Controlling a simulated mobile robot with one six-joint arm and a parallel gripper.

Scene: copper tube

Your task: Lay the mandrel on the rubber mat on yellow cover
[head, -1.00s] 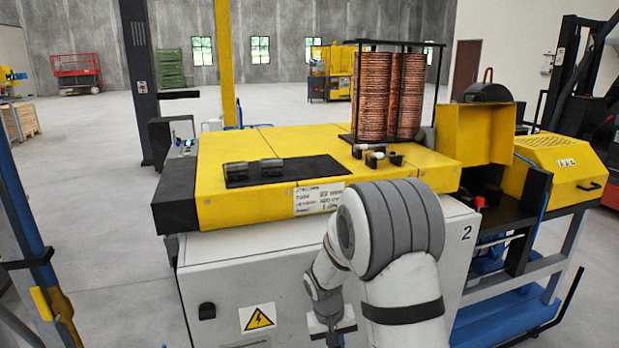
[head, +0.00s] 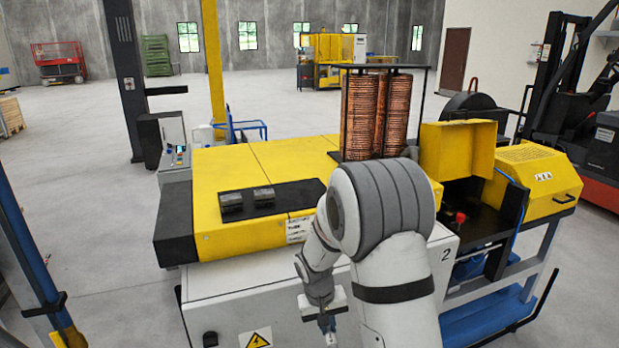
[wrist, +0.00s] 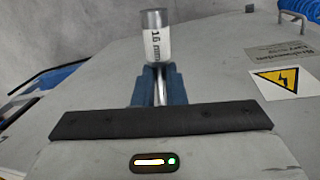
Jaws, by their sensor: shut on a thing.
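My gripper (head: 327,322) hangs low in front of the machine's white cabinet in the head view, below the level of the yellow cover (head: 217,165). In the wrist view my gripper (wrist: 154,72) has its blue fingers shut on the mandrel (wrist: 152,42), a slim metal shank with a wider pale end marked "16 mm" and a grey tip. The black rubber mat (head: 298,194) lies on the front left of the yellow cover.
A rack of copper tube coils (head: 375,115) stands on the cover right of the mat. My arm hides part of the cover's front right. A raised yellow guard (head: 458,150) stands farther right. The cabinet front (head: 235,305) is close behind my gripper.

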